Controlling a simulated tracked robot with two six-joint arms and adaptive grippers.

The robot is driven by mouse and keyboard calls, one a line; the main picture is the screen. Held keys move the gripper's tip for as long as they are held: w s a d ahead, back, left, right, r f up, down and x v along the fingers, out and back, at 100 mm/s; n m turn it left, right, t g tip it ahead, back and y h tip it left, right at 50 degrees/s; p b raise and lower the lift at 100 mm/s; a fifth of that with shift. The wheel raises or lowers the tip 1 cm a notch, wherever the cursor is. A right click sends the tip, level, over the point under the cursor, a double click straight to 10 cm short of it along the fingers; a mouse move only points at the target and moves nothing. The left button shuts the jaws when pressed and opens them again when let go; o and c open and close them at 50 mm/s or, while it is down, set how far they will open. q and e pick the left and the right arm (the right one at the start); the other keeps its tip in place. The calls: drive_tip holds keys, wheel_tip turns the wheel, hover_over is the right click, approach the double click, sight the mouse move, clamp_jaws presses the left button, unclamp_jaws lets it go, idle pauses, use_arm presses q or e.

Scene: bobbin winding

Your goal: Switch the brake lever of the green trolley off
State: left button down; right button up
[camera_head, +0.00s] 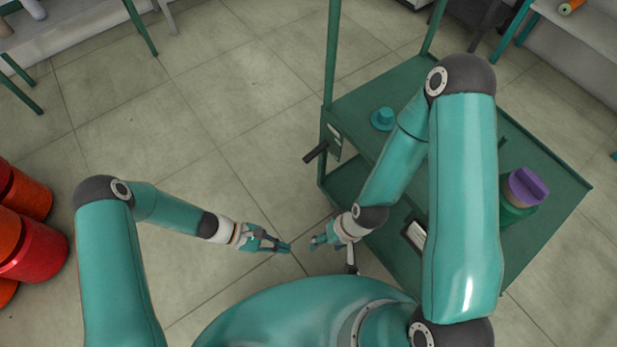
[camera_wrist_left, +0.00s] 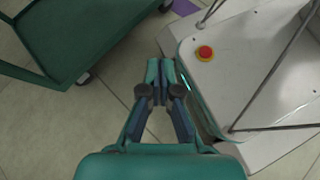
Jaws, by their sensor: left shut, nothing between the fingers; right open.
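The green trolley (camera_head: 460,130) stands at the right in the head view; its dark green deck (camera_wrist_left: 80,35) also shows at the upper left of the left wrist view. A dark lever handle (camera_head: 316,152) sticks out at the trolley's left side, beside a pale plate (camera_head: 335,143). Whether it is set on or off I cannot tell. My left gripper (camera_head: 288,247) is shut and empty over the floor, below and left of the handle; its closed fingers show in the left wrist view (camera_wrist_left: 160,68). My right gripper (camera_head: 314,241) is open and empty near the trolley's near left corner, apart from the handle.
A teal round piece (camera_head: 382,119) and a green jar with a purple lid (camera_head: 526,188) are on the trolley. My right arm covers part of its top. Red drums (camera_head: 34,248) stand at the far left. The tiled floor (camera_head: 200,110) left of the trolley is clear.

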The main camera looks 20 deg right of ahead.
sight(316, 152)
use_arm(q)
drive_tip(key=w+d+f+n+t+h+b, duration=0.3)
drive_tip(key=w+d+f+n+h+b, duration=0.1)
drive_tip(key=w+d+f+h+b, duration=0.3)
drive_tip(key=w+r+n+t+h+b, duration=0.1)
drive_tip(key=w+n+t+h+b, duration=0.4)
drive_tip(key=w+t, duration=0.4)
drive_tip(key=w+n+b, duration=0.1)
drive_tip(key=w, duration=0.2)
drive_tip(key=shift+w+a+r+t+b, duration=0.2)
drive_tip(key=shift+a+t+b, duration=0.1)
drive_tip(key=shift+b, duration=0.1)
use_arm(e)
wheel_tip(316, 152, down, 17)
use_arm(q)
drive_tip(key=w+d+r, duration=0.2)
drive_tip(key=d+r, duration=0.5)
drive_tip(key=r, duration=0.1)
drive_tip(key=shift+w+r, duration=0.25)
drive_tip(key=shift+r, duration=0.15)
use_arm(e)
drive_tip(key=shift+r, duration=0.1)
